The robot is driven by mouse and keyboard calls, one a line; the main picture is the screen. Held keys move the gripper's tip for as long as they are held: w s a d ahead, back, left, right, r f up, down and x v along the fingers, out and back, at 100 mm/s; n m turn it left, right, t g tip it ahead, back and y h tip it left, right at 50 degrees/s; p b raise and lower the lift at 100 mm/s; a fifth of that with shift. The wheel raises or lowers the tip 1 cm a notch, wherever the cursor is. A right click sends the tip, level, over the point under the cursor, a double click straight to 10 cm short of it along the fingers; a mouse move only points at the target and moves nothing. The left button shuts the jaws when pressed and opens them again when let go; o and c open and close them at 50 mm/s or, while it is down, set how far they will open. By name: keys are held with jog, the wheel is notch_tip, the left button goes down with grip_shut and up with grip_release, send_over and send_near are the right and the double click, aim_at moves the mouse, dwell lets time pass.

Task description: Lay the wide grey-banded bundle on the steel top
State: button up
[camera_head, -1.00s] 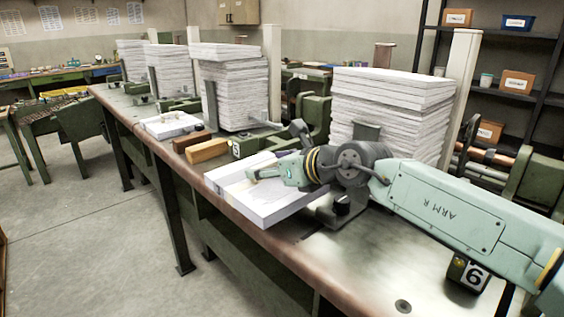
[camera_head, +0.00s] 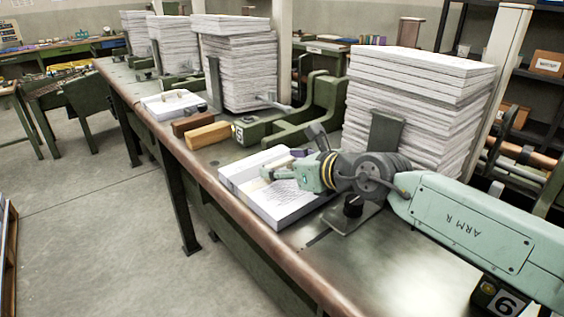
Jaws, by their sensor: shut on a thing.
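A wide, low paper bundle (camera_head: 282,214) with a white printed top and grey-looking sides lies level at the bench's front edge, in the middle of the view. I cannot make out a separate band on it. My gripper (camera_head: 270,174) reaches in from the right over the bundle, its fingertips at the far part of its top, and is shut on it. The arm hides the bundle's right rear part. I cannot tell whether its underside touches the bench. The steel top (camera_head: 400,262) is bare and shiny to the right of the bundle.
A tall paper stack (camera_head: 415,100) stands close behind my arm. More paper stacks (camera_head: 238,72) line the bench further back. A number 6 block (camera_head: 497,298) sits at the lower right.

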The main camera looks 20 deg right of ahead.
jog(key=shift+s+r, duration=0.1)
jog(key=shift+r, duration=0.05)
jog(key=shift+f+b, duration=0.25)
jog(key=shift+b, duration=0.05)
jog(key=o, duration=1.7)
jog(key=shift+r, duration=0.15)
